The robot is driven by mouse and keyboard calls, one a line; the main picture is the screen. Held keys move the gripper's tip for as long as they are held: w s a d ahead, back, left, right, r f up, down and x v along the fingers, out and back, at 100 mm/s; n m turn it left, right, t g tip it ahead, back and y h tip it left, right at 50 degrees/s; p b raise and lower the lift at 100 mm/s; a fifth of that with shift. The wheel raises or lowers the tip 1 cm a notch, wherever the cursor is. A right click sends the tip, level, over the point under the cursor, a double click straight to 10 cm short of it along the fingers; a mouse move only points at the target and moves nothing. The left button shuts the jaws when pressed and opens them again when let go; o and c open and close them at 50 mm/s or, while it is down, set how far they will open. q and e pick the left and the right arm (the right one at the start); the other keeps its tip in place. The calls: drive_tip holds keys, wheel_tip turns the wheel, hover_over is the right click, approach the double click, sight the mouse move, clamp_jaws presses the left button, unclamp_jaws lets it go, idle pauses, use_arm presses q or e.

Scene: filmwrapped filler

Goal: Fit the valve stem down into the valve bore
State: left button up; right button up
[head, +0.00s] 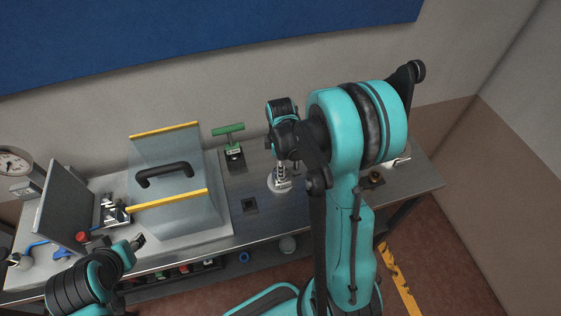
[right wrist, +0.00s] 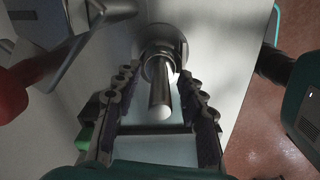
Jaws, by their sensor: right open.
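A metal rod with a pale rounded tip, which looks like the valve stem (right wrist: 160,97), points toward the camera in the right wrist view. It rises from a round flanged base (right wrist: 165,42), whose pale disc shows in the head view (head: 276,187). I cannot tell whether this base holds the valve bore. My right gripper (right wrist: 155,78) is open, with a finger on each side of the rod. In the head view my right gripper (head: 283,172) is above the disc and partly hidden by my arm. My left gripper (head: 138,242) is at the table's front left, its jaws unclear.
A green T-handle (head: 229,130) stands on a dark block at the back. A gauge (head: 14,165) stands far left.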

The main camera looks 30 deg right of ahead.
wheel_tip(320, 180, up, 12)
drive_tip(key=shift+f, duration=0.1)
idle(0.7)
drive_tip(key=shift+s+a+b, duration=0.2)
drive_tip(key=shift+a+b, duration=0.05)
drive_tip(key=shift+b, duration=0.05)
drive_tip(key=s+a+f+m+t+b, duration=0.7)
drive_tip(key=s+a+m+b, duration=0.3)
drive_tip(key=m, duration=0.2)
drive_tip(key=shift+s+b, duration=0.3)
